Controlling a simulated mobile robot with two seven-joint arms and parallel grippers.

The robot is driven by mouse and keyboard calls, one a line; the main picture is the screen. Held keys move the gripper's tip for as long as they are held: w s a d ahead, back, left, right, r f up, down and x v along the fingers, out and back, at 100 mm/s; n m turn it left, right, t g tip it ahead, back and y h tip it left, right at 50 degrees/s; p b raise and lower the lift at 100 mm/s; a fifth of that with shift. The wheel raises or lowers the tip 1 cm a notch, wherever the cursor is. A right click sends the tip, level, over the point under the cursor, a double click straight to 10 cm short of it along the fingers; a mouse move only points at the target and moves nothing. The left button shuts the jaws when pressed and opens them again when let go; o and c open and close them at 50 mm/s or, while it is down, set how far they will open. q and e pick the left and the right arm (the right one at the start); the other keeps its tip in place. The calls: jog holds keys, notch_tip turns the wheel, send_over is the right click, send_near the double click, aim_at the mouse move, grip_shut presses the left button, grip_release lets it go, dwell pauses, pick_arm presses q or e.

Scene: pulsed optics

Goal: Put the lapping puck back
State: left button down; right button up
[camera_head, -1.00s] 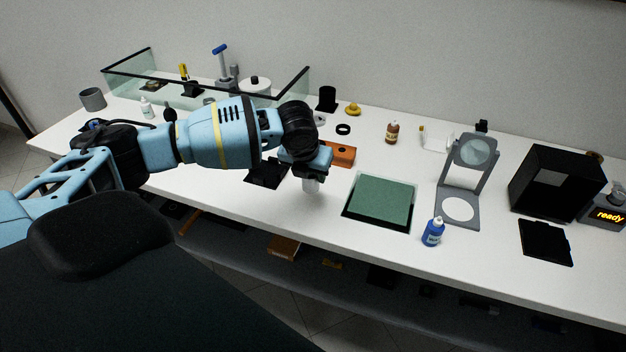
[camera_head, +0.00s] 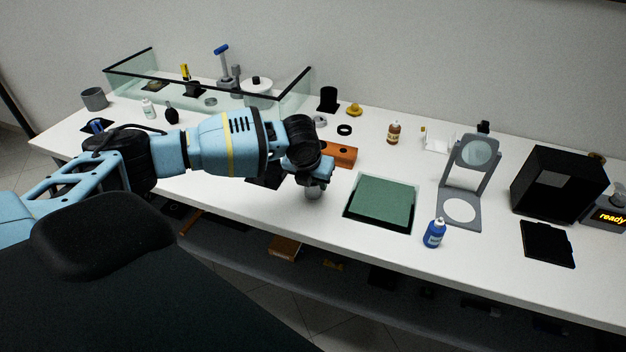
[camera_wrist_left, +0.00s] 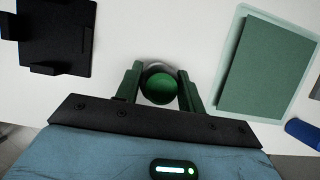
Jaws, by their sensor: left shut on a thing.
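My left gripper (camera_head: 313,188) points down near the front edge of the white bench, left of the green lapping pad. In the left wrist view its fingers (camera_wrist_left: 160,92) are shut on a round thing with a grey rim and dark green top, which I take to be the lapping puck (camera_wrist_left: 159,87). In the head view a grey, rounded part of the puck (camera_head: 314,194) shows under the gripper. I cannot tell whether it touches the bench. The green pad (camera_head: 382,201) lies on a glass plate. My right gripper is not in view.
A black stand (camera_wrist_left: 55,40) is left of the gripper, partly hidden by my arm in the head view. An orange block (camera_head: 341,155) lies behind the gripper. A blue bottle (camera_head: 434,233) and a grey lens stand (camera_head: 462,180) are to the right. A glass-walled enclosure (camera_head: 290,92) stands behind my arm.

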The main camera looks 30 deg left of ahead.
pick_arm(q)
jog(key=shift+f, duration=0.1)
jog(key=c, duration=0.9)
grip_release()
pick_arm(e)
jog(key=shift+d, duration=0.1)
pick_arm(q)
jog(key=shift+o, duration=0.2)
jog(key=shift+r, duration=0.35)
jog(key=p+v, duration=0.1)
jog(key=v, duration=1)
jog(key=shift+s+r, duration=0.2)
jog(key=shift+s, duration=0.1)
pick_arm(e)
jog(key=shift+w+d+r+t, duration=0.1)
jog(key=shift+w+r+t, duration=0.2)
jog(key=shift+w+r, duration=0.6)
pick_arm(q)
jog(key=shift+d, duration=0.1)
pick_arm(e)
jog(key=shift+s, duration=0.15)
